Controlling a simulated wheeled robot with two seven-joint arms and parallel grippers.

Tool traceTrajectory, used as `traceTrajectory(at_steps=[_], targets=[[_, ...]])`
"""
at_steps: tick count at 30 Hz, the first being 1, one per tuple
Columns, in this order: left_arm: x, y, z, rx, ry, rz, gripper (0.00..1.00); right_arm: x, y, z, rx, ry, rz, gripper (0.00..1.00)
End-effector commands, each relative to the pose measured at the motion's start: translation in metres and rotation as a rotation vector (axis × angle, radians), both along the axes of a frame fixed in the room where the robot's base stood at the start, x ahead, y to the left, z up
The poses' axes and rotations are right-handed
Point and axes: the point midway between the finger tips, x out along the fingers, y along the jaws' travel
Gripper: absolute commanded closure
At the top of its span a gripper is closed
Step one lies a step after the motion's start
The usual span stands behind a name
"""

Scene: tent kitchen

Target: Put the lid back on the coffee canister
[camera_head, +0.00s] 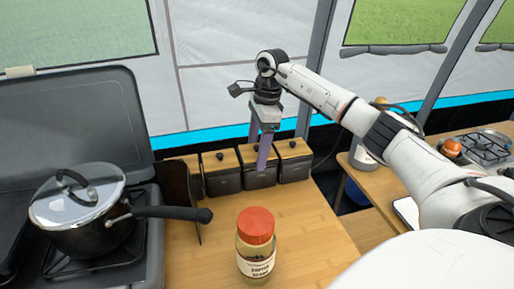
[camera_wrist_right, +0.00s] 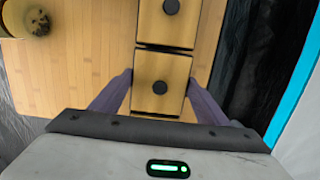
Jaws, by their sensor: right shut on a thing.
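Several dark square canisters stand in a row at the back of the counter, with wooden lids and black knobs. The lid looks level with the neighbouring lid (camera_wrist_right: 183,32). I cannot tell whether it is fully seated, nor which canister is for coffee. My left gripper is out of view.
A jar with a red lid (camera_head: 256,226) stands in front on the wooden counter (camera_head: 205,262). A pot (camera_head: 90,225) sits on the stove at left, its handle reaching over the counter. The counter right of the jar is clear.

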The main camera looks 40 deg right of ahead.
Motion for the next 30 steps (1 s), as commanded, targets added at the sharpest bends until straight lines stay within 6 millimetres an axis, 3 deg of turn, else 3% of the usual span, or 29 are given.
traceTrajectory(at_steps=[29,30], targets=[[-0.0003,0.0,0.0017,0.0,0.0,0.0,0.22,-0.0003,0.0,-0.005,0.0,0.001,0.0,0.54],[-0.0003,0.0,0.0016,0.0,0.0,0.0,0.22,-0.0003,0.0,-0.0051,0.0,0.001,0.0,0.25]])
